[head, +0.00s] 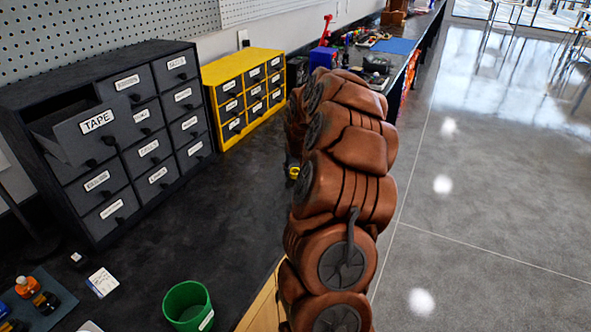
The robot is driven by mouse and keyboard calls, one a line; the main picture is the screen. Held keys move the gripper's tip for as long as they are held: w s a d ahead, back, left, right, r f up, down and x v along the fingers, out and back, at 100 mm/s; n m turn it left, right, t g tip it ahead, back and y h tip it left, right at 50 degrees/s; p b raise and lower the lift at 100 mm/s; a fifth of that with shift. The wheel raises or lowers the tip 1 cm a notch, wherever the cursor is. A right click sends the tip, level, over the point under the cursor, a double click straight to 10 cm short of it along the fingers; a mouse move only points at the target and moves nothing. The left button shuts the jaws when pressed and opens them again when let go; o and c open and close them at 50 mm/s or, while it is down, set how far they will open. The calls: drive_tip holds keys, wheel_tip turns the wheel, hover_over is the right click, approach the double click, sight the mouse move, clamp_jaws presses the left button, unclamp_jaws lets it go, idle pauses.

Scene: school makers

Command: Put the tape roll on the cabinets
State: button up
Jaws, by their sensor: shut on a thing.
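The cabinets are a dark grey drawer cabinet (150,140) at the left and a yellow drawer cabinet (243,88) with dark drawers beside it, both on the black worktop. The dark cabinet's top-left drawer, labelled TAPE (97,121), is pulled open. A small yellow ring, which looks like the tape roll (294,173), shows at the left edge of my bronze arm, above the worktop. My gripper (292,165) is shut on it, mostly hidden behind the arm. The fingers cannot be made out clearly.
A green cup (188,305) stands at the worktop's front. Small bottles (27,287) on a mat and a white card (102,282) lie front left. Tools and a blue mat (394,46) are farther back. The worktop before the cabinets is clear.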

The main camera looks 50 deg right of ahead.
drive_tip(key=shift+f, duration=0.25)
drive_tip(key=shift+f, duration=0.2)
drive_tip(key=o, duration=0.9)
drive_tip(key=shift+o, duration=0.2)
drive_tip(key=shift+r, duration=0.1)
drive_tip(key=shift+r, duration=0.1)
drive_tip(key=b+v, duration=0.1)
drive_tip(key=v, duration=1.1)
